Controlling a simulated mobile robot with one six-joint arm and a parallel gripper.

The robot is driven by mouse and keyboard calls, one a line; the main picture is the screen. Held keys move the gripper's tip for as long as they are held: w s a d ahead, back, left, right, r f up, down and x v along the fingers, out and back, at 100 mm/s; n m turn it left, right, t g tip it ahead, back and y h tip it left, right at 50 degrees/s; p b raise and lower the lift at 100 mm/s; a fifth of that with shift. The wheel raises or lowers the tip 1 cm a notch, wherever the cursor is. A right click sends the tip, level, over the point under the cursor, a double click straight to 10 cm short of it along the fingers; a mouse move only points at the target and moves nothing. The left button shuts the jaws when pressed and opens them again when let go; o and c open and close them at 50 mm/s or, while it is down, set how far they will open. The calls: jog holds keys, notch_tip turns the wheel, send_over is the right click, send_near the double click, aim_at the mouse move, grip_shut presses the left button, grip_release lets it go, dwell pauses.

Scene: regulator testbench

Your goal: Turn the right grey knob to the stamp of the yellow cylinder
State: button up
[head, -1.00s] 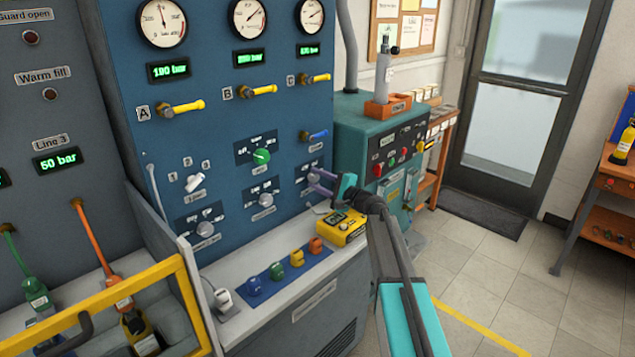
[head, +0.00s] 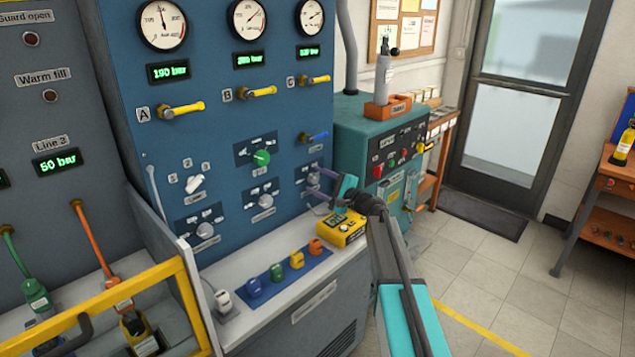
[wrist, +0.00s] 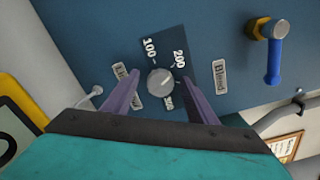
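The right grey knob (wrist: 160,82) sits on a dark dial plate (wrist: 174,48) marked 100, 200 and a third number that is hard to read. It also shows at the right of the panel's lower row in the head view (head: 313,179). My gripper (wrist: 160,94) is open, its two purple fingers on either side of the knob with visible gaps; it also shows in the head view (head: 319,182). The knob's exact pointer direction is unclear. A yellow cylinder (head: 625,143) stands on the orange bench at the far right; its stamp is too small to read.
A yellow device (head: 341,229) and several coloured caps (head: 297,259) sit on the ledge below. A blue lever (wrist: 273,60) juts out beside the dial. A teal cabinet (head: 352,135) stands to the right, and a yellow-railed cage (head: 100,300) at left. Open floor lies right.

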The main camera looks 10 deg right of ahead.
jog(key=shift+s+d, duration=0.1)
jog(key=b+v, duration=0.2)
jog(key=v, duration=1.1)
jog(key=shift+s+d, duration=0.2)
jog(key=shift+s, duration=0.05)
dwell(0.3)
